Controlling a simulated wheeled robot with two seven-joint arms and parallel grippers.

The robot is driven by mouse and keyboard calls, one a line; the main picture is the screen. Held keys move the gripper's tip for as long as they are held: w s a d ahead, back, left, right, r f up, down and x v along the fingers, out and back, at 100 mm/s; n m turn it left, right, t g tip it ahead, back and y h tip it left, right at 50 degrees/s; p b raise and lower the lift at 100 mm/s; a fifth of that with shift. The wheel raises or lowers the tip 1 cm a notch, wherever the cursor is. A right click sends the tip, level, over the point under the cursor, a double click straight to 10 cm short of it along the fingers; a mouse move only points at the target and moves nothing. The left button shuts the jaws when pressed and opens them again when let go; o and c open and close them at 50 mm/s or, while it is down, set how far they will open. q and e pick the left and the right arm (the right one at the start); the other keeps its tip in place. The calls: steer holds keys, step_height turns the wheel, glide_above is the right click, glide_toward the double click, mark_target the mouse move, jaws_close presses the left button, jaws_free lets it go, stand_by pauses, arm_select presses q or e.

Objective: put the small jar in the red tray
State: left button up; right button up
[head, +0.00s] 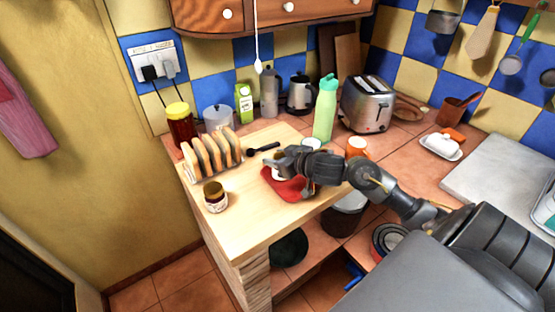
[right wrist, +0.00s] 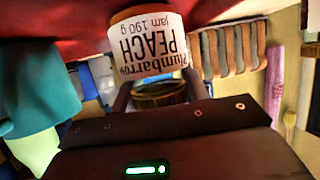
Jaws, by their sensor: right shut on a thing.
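A jar labelled "Peach jam 190 g" (right wrist: 148,50), with a white label and dark lid, is between the fingers of my right gripper (right wrist: 158,92) in the right wrist view. That view is upside down, so the jar is upright. In the head view my right gripper (head: 279,164) is over the red tray (head: 289,190) and hides most of the jar. The tray's red surface shows right at the jar's base; I cannot tell whether they touch. Another small jar (head: 215,197) with a dark lid stands on the wooden worktop. My left gripper is not in view.
A toast rack (head: 210,152) with bread stands left of the tray, with a black spoon (head: 263,147) nearby. The worktop's front part (head: 260,225) is clear.

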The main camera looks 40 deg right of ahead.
steer(key=shift+f, duration=0.1)
steer(key=o, duration=1.2)
steer(key=shift+s+r, duration=0.25)
steer(key=p+v, duration=0.1)
steer(key=v, duration=1)
steer(key=shift+s, duration=0.3)
